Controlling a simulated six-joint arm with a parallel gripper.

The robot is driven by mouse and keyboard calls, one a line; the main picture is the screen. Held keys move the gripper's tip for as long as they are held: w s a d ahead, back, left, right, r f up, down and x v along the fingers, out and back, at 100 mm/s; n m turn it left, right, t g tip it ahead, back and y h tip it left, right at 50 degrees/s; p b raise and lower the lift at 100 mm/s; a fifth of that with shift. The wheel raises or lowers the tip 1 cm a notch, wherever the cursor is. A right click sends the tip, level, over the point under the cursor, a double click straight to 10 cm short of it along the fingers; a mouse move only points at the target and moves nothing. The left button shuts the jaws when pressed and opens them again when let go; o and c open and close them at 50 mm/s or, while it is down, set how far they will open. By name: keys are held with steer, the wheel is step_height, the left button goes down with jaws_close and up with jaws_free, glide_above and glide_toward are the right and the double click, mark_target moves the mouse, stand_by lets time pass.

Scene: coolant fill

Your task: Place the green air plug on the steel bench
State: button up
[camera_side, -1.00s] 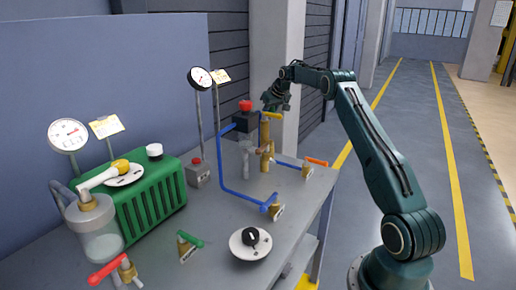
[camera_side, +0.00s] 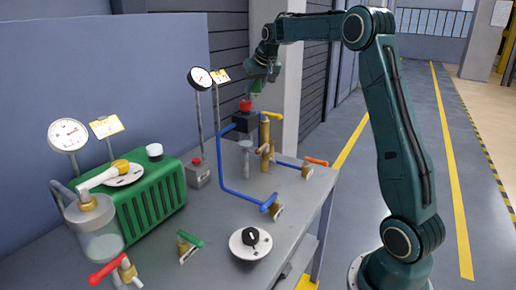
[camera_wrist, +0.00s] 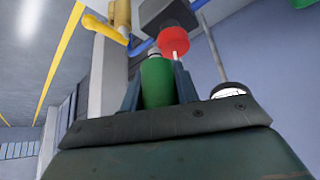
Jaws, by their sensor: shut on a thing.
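The green air plug (camera_wrist: 156,82) is between the fingers of my gripper (camera_wrist: 157,88) in the wrist view, a green cylinder with a grey metal end. In the side view my gripper (camera_side: 257,82) is shut and holds the plug (camera_side: 257,86) up in the air, above and near the red knob (camera_side: 246,105) on the dark box. The fingers hide part of the plug. The steel bench (camera_side: 215,230) is grey and stands below, with bare surface at its front.
A brass post (camera_side: 266,150) with a yellow lever stands on the bench near the dark box (camera_side: 244,121). A blue pipe (camera_side: 219,165) runs beside it. A green ribbed unit (camera_side: 150,198), gauges, valves and a round dial (camera_side: 250,243) occupy other parts. Open bench lies around the dial.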

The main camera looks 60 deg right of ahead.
steer(key=w+a+f+n+y, duration=0.15)
steer(key=a+f, duration=0.35)
steer(key=a, duration=0.6)
steer(key=a+f+n, duration=0.2)
steer(key=a+f, duration=0.3)
steer(key=a, duration=0.6)
steer(key=s+a+f+n+y, duration=0.1)
steer(key=s+a+f, duration=0.3)
steer(key=f, duration=0.2)
steer(key=s+a+f+n+y, duration=0.1)
steer(key=s+a+f+n, duration=0.2)
steer(key=f, duration=0.4)
steer(key=w+d+r+n+y, duration=0.25)
steer(key=d+r+n, duration=0.3)
steer(key=d, duration=0.65)
steer(key=s+d+r+n+g+y, duration=0.1)
steer(key=s+d+r+n, duration=0.1)
steer(key=s+d, duration=0.4)
steer(key=s+d+r+n+g+y, duration=0.2)
steer(key=s+d, duration=0.4)
steer(key=d, duration=0.3)
steer(key=shift+d+r+n, duration=0.25)
steer(key=shift+r+n, duration=0.2)
steer(key=shift+n, duration=0.75)
